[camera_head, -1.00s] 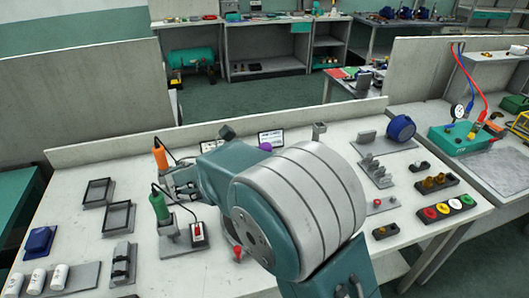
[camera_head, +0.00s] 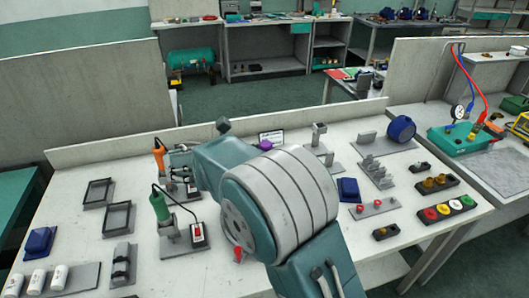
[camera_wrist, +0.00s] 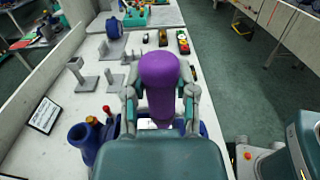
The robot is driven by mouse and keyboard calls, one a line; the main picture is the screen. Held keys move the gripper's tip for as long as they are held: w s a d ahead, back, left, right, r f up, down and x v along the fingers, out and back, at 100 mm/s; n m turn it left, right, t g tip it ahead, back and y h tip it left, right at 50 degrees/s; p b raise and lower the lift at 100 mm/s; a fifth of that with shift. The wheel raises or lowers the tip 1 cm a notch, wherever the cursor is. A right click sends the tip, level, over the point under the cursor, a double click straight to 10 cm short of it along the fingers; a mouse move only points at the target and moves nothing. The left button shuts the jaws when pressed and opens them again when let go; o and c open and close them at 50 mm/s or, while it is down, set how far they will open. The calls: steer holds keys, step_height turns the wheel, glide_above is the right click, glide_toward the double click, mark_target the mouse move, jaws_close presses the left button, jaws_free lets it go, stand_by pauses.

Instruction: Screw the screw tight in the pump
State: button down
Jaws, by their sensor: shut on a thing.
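My gripper (camera_wrist: 160,102) is shut on a purple-handled tool (camera_wrist: 158,75), with one finger on each side of the handle. The handle stands about upright in the wrist view, and its lower end is hidden by the gripper. A bit of purple (camera_head: 266,145) shows beyond my arm in the head view, where my fingers are hidden. A blue body (camera_wrist: 84,140), perhaps the pump, lies left of and below the gripper in the wrist view, with a red-topped piece (camera_wrist: 107,111) beside it. I cannot make out the screw.
A green-handled tool (camera_head: 159,207) and an orange-handled tool (camera_head: 159,158) stand in holders left of my arm. A blue block (camera_head: 349,190) lies right of it. A small sign (camera_head: 271,138) stands at the back. Colored caps (camera_head: 449,208) sit at the right edge.

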steer(key=shift+t, duration=0.3)
steer(key=n+t+y, duration=0.1)
steer(key=n+t, duration=0.1)
steer(key=t, duration=0.1)
steer(key=shift+r, duration=0.1)
steer(key=n+t+y, duration=0.4)
steer(key=n+t, duration=0.1)
steer(key=shift+y, duration=0.3)
steer(key=n+t+y, duration=0.2)
steer(key=y, duration=0.1)
steer(key=n+t+y, duration=0.2)
steer(key=y, duration=0.1)
steer(key=shift+d+n+y, duration=0.1)
steer(key=shift+n+y, duration=0.3)
steer(key=shift+n+t+y, duration=0.4)
steer(key=shift+n+y, duration=0.6)
steer(key=shift+y, duration=0.6)
steer(key=shift+f, duration=0.5)
